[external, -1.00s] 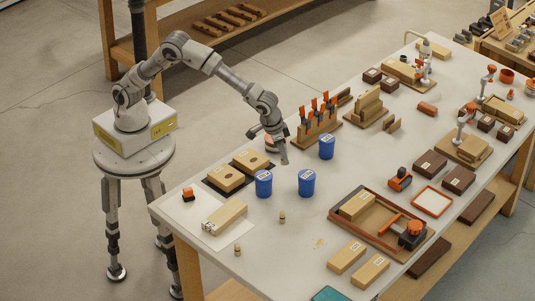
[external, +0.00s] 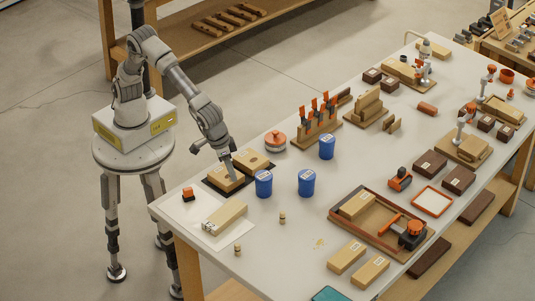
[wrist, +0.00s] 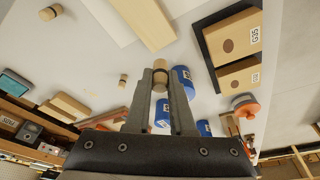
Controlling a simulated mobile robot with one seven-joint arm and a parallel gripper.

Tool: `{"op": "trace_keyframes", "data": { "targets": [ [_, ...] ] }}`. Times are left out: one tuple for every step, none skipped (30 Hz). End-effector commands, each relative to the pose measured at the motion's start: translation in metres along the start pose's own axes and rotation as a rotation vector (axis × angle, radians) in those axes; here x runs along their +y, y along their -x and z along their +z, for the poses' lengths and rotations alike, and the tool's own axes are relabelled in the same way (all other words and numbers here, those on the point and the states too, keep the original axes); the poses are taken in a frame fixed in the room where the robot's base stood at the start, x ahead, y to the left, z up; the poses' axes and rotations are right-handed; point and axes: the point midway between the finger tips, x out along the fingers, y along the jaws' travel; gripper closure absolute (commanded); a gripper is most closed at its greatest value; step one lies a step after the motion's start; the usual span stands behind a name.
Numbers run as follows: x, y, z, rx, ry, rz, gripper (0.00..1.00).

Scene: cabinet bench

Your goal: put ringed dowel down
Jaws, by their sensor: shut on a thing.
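My gripper (wrist: 160,98) is shut on a light wooden dowel (wrist: 160,68), held between the fingertips in the wrist view. In the external view my gripper (external: 231,174) is at the two wooden blocks with round holes, appearing over or just in front of the nearer block (external: 220,178); the exact height is unclear. The farther block (external: 250,161) shows a dark hole. Both blocks sit on a dark tray (external: 212,188).
Blue cups stand close to the right of the blocks, the nearest (external: 264,184) almost beside the tray. An orange-topped round object (external: 275,141) is behind. A wooden block (external: 224,218) lies on a white sheet in front. Table around the middle dowel is clear.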

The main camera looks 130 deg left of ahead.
Motion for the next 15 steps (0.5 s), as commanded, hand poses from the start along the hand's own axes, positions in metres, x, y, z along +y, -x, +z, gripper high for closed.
{"op": "trace_keyframes", "data": {
  "targets": [
    [0.012, 0.011, 0.024, 0.0, -0.012, 0.002, 1.0],
    [0.018, 0.016, 0.036, 0.001, -0.012, 0.001, 1.0],
    [0.024, 0.022, 0.052, 0.002, -0.012, 0.001, 1.0],
    [0.029, 0.027, 0.063, 0.003, -0.012, 0.002, 1.0],
    [0.032, 0.031, 0.074, 0.004, -0.012, 0.001, 1.0],
    [0.036, 0.036, 0.088, 0.005, -0.011, 0.001, 1.0],
    [0.039, 0.04, 0.097, 0.006, -0.01, 0.0, 1.0],
    [0.041, 0.043, 0.105, 0.007, -0.009, 0.0, 1.0],
    [0.043, 0.047, 0.116, 0.009, -0.009, 0.001, 1.0],
    [0.045, 0.049, 0.122, 0.01, -0.008, 0.0, 1.0],
    [0.046, 0.051, 0.128, 0.011, -0.008, 0.0, 1.0],
    [0.047, 0.053, 0.134, 0.013, -0.006, -0.001, 1.0],
    [0.048, 0.055, 0.138, 0.013, -0.007, -0.001, 1.0],
    [0.048, 0.056, 0.141, 0.014, -0.005, -0.002, 1.0],
    [0.049, 0.056, 0.143, 0.014, -0.003, -0.002, 1.0]
  ]
}}
